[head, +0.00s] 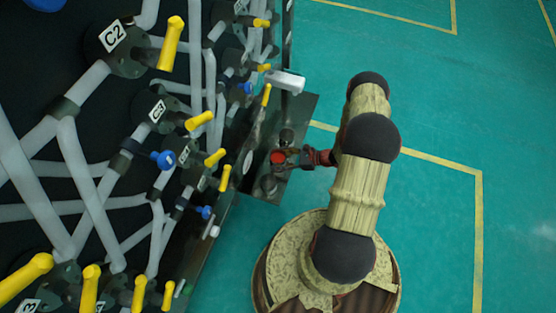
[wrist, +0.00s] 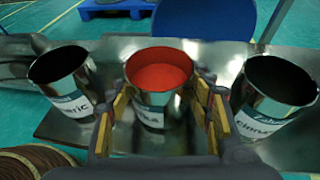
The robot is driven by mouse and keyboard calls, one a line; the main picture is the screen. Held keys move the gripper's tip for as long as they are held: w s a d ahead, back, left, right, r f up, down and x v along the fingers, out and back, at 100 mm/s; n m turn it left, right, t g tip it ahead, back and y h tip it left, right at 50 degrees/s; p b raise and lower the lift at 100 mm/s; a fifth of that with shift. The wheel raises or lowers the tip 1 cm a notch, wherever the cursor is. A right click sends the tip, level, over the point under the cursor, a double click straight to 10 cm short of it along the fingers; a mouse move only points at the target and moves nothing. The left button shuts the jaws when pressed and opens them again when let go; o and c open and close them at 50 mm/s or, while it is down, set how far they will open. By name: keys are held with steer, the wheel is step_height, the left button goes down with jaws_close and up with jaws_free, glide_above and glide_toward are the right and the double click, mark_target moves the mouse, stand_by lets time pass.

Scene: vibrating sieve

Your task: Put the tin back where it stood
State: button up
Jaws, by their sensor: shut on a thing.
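A metal tin with red contents (wrist: 150,118) is in the middle of the wrist view, its label partly hidden and ending in "ka". My gripper (wrist: 162,108) is shut on it, with a finger pad on each side. The red tin (head: 277,158) also shows in the head view at the end of my arm, over the metal shelf (head: 300,112). It looks upright, between two other tins. Its base is hidden by my gripper, so I cannot tell whether it touches the shelf.
A tin labelled "...eric" (wrist: 68,82) stands left of the red one, and a tin labelled "cinnam..." (wrist: 268,98) stands right; both interiors look dark. Pipes with yellow handles (head: 170,42) crowd the head view's left. Green floor (head: 420,90) is open to the right.

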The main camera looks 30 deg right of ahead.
steer(key=o, duration=1.3)
steer(key=shift+f, duration=0.15)
steer(key=shift+c, duration=0.2)
steer(key=shift+s+d+r, duration=0.2)
steer(key=shift+d+r, duration=0.05)
steer(key=shift+r, duration=0.1)
steer(key=p+v, duration=0.3)
steer(key=v, duration=0.8)
steer(key=shift+p, duration=0.35)
steer(key=shift+s+d, duration=0.1)
steer(key=shift+s, duration=0.05)
